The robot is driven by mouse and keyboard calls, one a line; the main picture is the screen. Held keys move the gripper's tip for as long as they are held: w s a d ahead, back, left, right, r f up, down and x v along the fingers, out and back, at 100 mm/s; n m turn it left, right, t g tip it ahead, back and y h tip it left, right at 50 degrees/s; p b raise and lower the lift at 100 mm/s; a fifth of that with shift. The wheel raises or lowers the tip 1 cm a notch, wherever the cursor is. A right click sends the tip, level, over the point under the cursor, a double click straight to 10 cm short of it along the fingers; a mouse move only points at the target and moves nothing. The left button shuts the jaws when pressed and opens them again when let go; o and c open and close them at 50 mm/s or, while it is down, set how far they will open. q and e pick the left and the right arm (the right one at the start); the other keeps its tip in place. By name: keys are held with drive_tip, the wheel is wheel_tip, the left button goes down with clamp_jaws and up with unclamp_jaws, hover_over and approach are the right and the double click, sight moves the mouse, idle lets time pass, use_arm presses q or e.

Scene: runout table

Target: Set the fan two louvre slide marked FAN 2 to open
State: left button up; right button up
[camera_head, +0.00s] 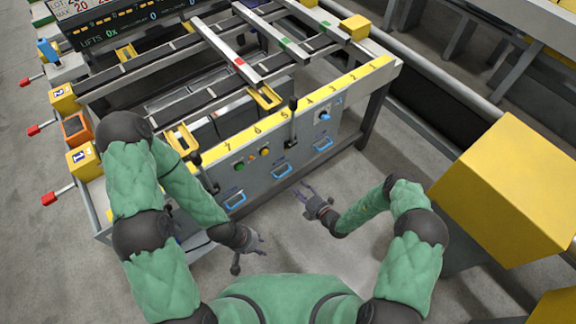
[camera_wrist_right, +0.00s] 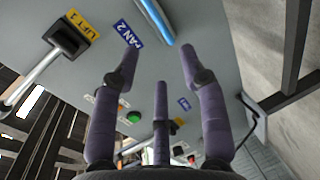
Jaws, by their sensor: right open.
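In the right wrist view a blue label reading FAN 2 (camera_wrist_right: 128,33) is on the grey panel, with a light blue bar handle (camera_wrist_right: 154,20) next to it. The bar is cut off by the top edge, and its slide setting cannot be read. In the head view several blue handles line the table's front; the middle one (camera_head: 283,170) is closest to my right gripper (camera_head: 302,193), but its label is unreadable there. My right gripper, also in the wrist view (camera_wrist_right: 158,62), is open, empty and apart from the handle. My left gripper (camera_head: 258,243) is low before the table, fingers spread, empty.
A black-knobbed lever (camera_wrist_right: 65,38) stands beside a yellow LIFT 1 label (camera_wrist_right: 76,20). A green button (camera_wrist_right: 134,117) is on the same panel. A large yellow block (camera_head: 510,185) stands at right. Grey floor is clear before the table.

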sight(284, 174)
drive_tip(key=b+x, duration=0.3)
drive_tip(key=x, duration=0.7)
drive_tip(key=shift+w+r+b, duration=0.1)
drive_tip(key=shift+w+b, duration=0.2)
drive_tip(key=shift+w, duration=0.05)
clamp_jaws()
